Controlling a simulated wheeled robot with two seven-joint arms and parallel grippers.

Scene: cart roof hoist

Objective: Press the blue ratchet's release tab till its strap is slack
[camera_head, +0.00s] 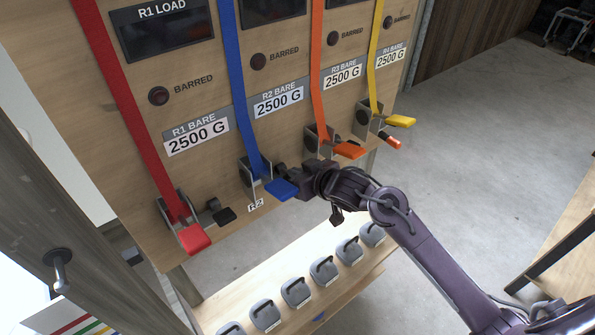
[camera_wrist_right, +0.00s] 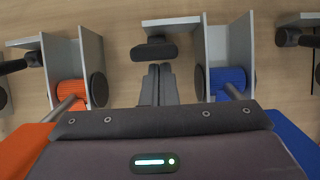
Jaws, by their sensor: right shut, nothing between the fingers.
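The blue ratchet (camera_head: 252,178) is on the wooden board, with its blue handle (camera_head: 283,189) sticking out and its blue strap (camera_head: 241,100) running straight up. Its blue drum (camera_wrist_right: 228,82) shows in the right wrist view. Its black release tab (camera_wrist_right: 153,50) sits beside the ratchet's grey bracket, between the blue and orange ratchets. My right gripper (camera_head: 297,178) is at the tab side of the blue ratchet. Its fingers (camera_wrist_right: 159,84) are shut and empty, with their tips just short of the tab or at it; I cannot tell whether they touch. My left gripper is not in view.
Red (camera_head: 180,228), orange (camera_head: 325,143) and yellow (camera_head: 375,118) ratchets share the board. The orange handle (camera_head: 349,149) is close to my right gripper. Several grey weights (camera_head: 323,269) stand on a wooden shelf below. Open concrete floor lies at the right.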

